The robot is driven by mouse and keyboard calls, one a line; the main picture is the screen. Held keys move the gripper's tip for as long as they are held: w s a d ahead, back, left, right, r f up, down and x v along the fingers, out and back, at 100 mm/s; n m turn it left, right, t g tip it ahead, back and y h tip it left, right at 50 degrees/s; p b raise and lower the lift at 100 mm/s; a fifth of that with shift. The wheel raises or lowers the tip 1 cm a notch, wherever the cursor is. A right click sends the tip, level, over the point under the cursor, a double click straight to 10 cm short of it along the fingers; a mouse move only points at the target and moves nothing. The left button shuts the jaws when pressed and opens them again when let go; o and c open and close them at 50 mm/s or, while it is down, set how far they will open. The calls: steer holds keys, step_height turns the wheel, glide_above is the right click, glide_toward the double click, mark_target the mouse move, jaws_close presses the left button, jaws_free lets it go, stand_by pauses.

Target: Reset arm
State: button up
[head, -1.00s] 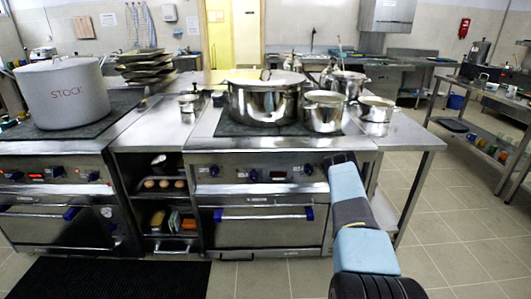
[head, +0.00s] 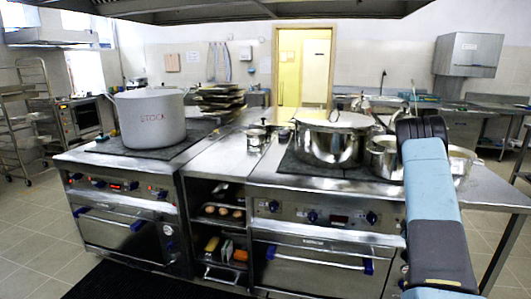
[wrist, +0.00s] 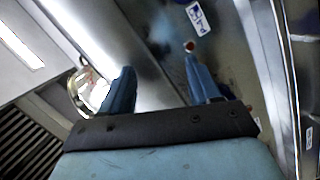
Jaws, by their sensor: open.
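My arm is raised at the right of the head view, its blue links standing in front of the cooking island. My gripper (wrist: 162,85) shows in the wrist view, with two blue fingers spread apart and nothing between them. Beyond the fingers are grey metal surfaces and a round shiny thing at the left, too unclear to name. In the head view my gripper cannot be made out.
A large grey STOCK pot (head: 151,117) stands on the left cooktop. A wide steel pot (head: 330,137) and smaller pots stand on the right cooktop (head: 300,168), close to my arm. Open floor (head: 35,225) lies at the left, near a rack (head: 22,120).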

steer(key=a+r+m+g, duration=0.15)
steer(key=a+r, duration=0.25)
steer(key=r, duration=0.6)
steer(key=s+a+r+m+g+y, duration=0.1)
steer(key=s+a+r+m+y, duration=0.1)
steer(key=s+a+r, duration=0.55)
steer(key=s+a+r+m+g+y, duration=0.1)
steer(key=s+a+r+m+g, duration=0.15)
steer(key=a+r, duration=0.9)
steer(key=s+a+r+m+y, duration=0.1)
steer(key=s+a+r, duration=0.2)
steer(key=s, duration=0.3)
steer(key=s+a+r+g, duration=0.1)
steer(key=s+a+r, duration=0.25)
steer(key=s, duration=0.25)
steer(key=s+a+r+m+y, duration=0.1)
steer(key=s+a+r, duration=0.15)
steer(key=s, duration=0.35)
steer(key=s+a+g, duration=0.1)
steer(key=s+a, duration=0.1)
steer(key=s, duration=0.7)
steer(key=s+a+r+m+g+y, duration=0.1)
steer(key=s+a, duration=0.2)
steer(key=s, duration=0.6)
steer(key=shift+s+a+g, duration=0.15)
steer(key=shift+a+g, duration=0.15)
steer(key=shift+a, duration=0.05)
